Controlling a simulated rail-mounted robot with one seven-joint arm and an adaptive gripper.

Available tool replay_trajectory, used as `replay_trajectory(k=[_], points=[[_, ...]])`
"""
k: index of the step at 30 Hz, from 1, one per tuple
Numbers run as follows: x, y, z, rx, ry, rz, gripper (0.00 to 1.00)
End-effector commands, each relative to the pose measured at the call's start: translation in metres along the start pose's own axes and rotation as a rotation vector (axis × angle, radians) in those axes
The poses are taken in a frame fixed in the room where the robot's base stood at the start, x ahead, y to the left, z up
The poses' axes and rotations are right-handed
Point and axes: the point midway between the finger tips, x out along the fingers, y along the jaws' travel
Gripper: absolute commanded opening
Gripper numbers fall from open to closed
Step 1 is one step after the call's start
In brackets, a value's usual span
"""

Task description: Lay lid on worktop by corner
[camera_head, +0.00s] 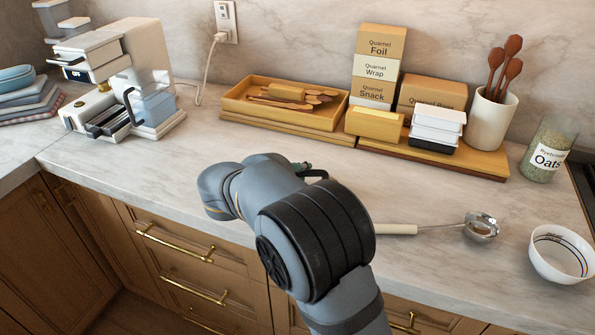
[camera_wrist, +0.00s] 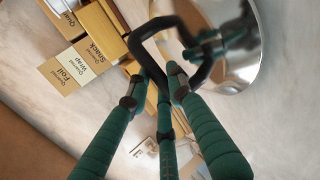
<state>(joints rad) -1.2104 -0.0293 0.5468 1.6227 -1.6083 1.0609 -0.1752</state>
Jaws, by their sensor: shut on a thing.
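A shiny metal lid (camera_wrist: 243,62) with a black loop handle (camera_wrist: 143,38) fills the upper right of the wrist view. My gripper (camera_wrist: 160,80) has green fingers with dark tips, shut on the black handle. In the head view my own arm hides the lid and most of my gripper; only a little green and black (camera_head: 303,166) shows past the wrist. The pale marble worktop (camera_head: 120,165) runs along the wall and turns a corner at the left. I cannot tell how high the lid is above it.
A coffee machine (camera_head: 120,75) stands at the left, near the corner. A wooden tray (camera_head: 240,104) and stacked boxes (camera_head: 376,68) line the back. A ladle (camera_head: 395,229) and a white bowl (camera_head: 545,265) lie at the right. The worktop left of my arm is clear.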

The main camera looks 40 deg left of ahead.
Motion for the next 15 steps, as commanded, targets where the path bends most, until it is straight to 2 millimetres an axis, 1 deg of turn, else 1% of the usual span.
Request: replay_trajectory(k=[6, 7, 15], points=[[0.001, -0.0011, -0.0003, 0.001, 0.0, 0.001, 0.0], [0.0011, -0.0016, -0.0003, 0.001, 0.0, 0.0, 0.21], [0.0005, -0.0007, 0.0, 0.0, 0.0, 0.0, 0.37]])
